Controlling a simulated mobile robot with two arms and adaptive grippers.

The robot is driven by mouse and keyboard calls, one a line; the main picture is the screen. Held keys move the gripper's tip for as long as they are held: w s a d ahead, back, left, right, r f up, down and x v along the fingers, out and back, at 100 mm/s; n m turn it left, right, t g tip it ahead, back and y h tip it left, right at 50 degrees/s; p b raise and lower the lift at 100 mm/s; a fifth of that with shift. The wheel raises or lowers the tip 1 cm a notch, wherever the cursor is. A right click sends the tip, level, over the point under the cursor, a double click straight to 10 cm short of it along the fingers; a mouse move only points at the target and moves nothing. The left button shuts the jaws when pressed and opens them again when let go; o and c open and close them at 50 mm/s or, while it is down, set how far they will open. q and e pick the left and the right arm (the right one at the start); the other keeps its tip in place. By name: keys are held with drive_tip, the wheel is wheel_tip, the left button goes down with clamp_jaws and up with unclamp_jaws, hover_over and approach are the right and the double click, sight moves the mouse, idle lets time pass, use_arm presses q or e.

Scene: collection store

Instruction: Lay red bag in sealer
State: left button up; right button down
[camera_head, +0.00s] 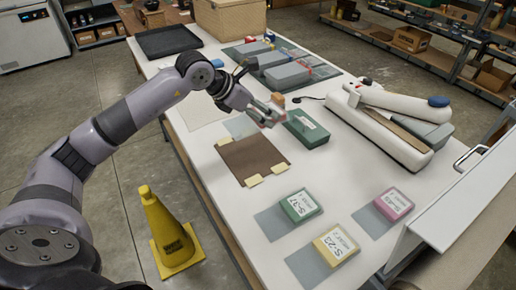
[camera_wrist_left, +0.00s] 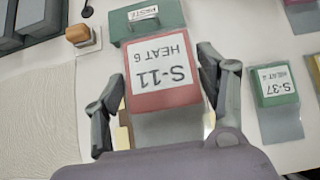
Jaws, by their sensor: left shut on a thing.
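The red bag (camera_wrist_left: 165,75), labelled S-11 HEAT 6, is between the fingers of my left gripper (camera_wrist_left: 165,90) in the left wrist view. The gripper is shut on it. In the head view my left gripper (camera_head: 268,113) is above the table, near the brown mat and the green waste box; the bag is mostly hidden there by the fingers. The sealer (camera_head: 385,130) is a long white machine with a blue knob (camera_head: 438,101), right of the gripper and apart from it. My right gripper is not in view.
A green waste box (camera_head: 306,130) stands between gripper and sealer. A brown mat (camera_head: 250,160) with yellow tabs lies below. Green (camera_head: 300,205), yellow (camera_head: 336,246) and pink (camera_head: 394,204) bags lie at the near end. Grey boxes (camera_head: 287,75) stand farther back. A yellow cone (camera_head: 170,235) stands on the floor.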

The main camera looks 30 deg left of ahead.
use_arm(q)
wheel_tip(320, 180, down, 14)
drive_tip(key=shift+r+p, duration=0.15)
drive_tip(key=shift+p, duration=1.05)
drive_tip(key=shift+f, duration=0.55)
drive_tip(key=shift+f, duration=0.2)
drive_tip(key=o, duration=1.3)
drive_tip(key=shift+c, duration=0.2)
drive_tip(key=shift+r, duration=0.1)
drive_tip(key=shift+r, duration=0.1)
